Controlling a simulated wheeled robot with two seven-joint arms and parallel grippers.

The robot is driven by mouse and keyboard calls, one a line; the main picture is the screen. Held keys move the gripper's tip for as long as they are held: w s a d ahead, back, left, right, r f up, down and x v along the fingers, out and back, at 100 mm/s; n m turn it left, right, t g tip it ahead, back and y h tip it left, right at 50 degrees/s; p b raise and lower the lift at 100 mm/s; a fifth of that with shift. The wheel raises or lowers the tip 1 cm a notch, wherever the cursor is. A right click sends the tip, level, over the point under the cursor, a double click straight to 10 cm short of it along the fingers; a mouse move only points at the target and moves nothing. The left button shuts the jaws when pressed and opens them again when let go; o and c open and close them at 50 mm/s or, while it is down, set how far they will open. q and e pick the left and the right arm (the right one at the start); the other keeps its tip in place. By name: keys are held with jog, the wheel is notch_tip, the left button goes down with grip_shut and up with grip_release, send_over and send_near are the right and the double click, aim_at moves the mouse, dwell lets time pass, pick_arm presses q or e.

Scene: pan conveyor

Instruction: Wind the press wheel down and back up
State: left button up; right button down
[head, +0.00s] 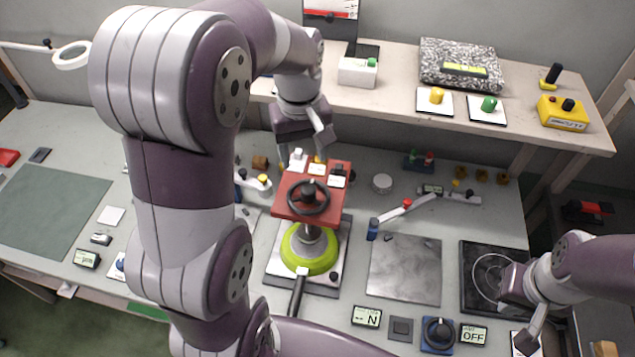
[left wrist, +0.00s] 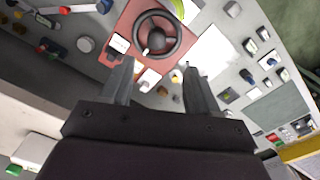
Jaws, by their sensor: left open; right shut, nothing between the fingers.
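The press wheel (head: 309,198) is a dark handwheel with a hub and knob on top of the red press (head: 283,207). Below it is a lime-green round part (head: 310,250) on a pale base plate. My left gripper (head: 307,160) is open above the back edge of the red top, apart from the wheel. In the left wrist view the wheel (left wrist: 155,36) lies beyond and between the open fingers (left wrist: 155,75), with nothing between them. My right gripper (head: 527,343) is shut and empty at the lower right, far from the wheel.
A raised shelf (head: 400,85) with buttons and a speckled block (head: 461,63) runs along the back. A dark grey plate (head: 405,268) and a black hob plate (head: 480,300) lie right of the press. A black handle (head: 297,295) sticks out in front.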

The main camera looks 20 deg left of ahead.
aim_at(308, 188)
pick_arm(q)
jog(key=f, duration=0.2)
jog(key=f+b, duration=0.1)
jog(key=shift+s+a+f, duration=0.1)
jog(key=shift+s+f, duration=0.25)
jog(key=shift+f, duration=0.05)
jog(key=shift+w+d+f+p, duration=0.2)
jog(key=shift+f+p, duration=0.25)
jog(key=shift+p, duration=0.3)
jog(key=f, duration=0.1)
jog(key=w+f, duration=0.1)
jog(key=f, duration=0.3)
jog(key=shift+w+d+p, duration=0.2)
jog(key=shift+d+p, duration=0.1)
jog(key=shift+s+a+f, duration=0.15)
jog(key=shift+f, duration=0.1)
jog(key=shift+s+a, duration=0.1)
jog(key=shift+s, duration=0.2)
pick_arm(e)
jog(key=shift+w+d+f, duration=0.15)
jog(key=shift+f, duration=0.25)
pick_arm(q)
jog(key=shift+w, duration=0.2)
jog(key=c, duration=1)
pick_arm(e)
jog(key=shift+w, duration=0.15)
